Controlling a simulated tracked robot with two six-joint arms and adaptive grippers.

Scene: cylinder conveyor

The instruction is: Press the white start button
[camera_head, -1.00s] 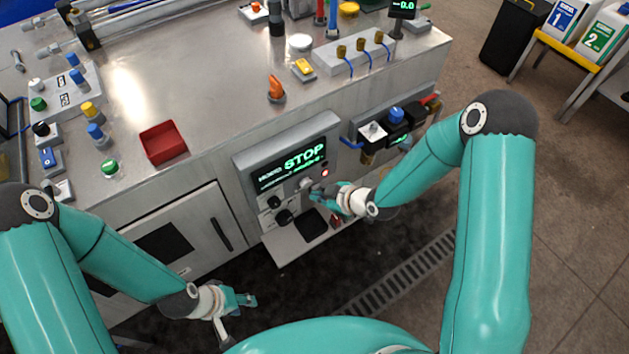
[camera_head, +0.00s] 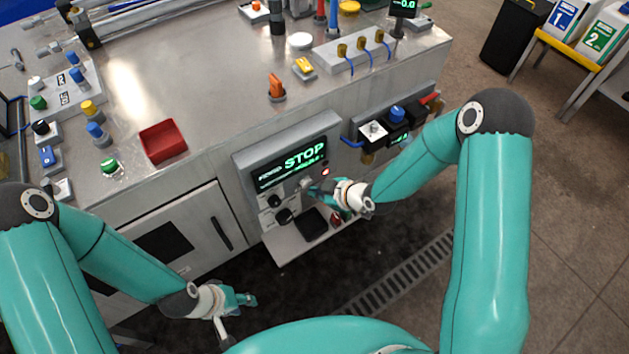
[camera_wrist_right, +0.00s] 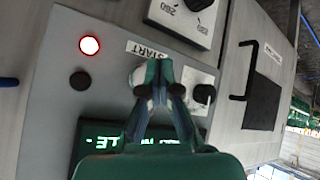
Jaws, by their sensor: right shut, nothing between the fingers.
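The white start button (camera_wrist_right: 138,76) sits on the grey control panel below its START label (camera_wrist_right: 148,51) in the right wrist view. It is partly hidden behind my fingers. In the head view my right gripper (camera_head: 314,187) is at the panel, just below the green STOP display (camera_head: 303,157). My left gripper (camera_head: 246,299) hangs low in front of the machine, away from the panel. Its finger opening is unclear.
A lit red lamp (camera_wrist_right: 89,45) and a dark button (camera_wrist_right: 80,81) are beside the start button, with a black knob (camera_wrist_right: 204,94) on the other side. A dial (camera_wrist_right: 188,14) is further off. A red tray (camera_head: 163,142) lies on the metal worktop (camera_head: 215,90).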

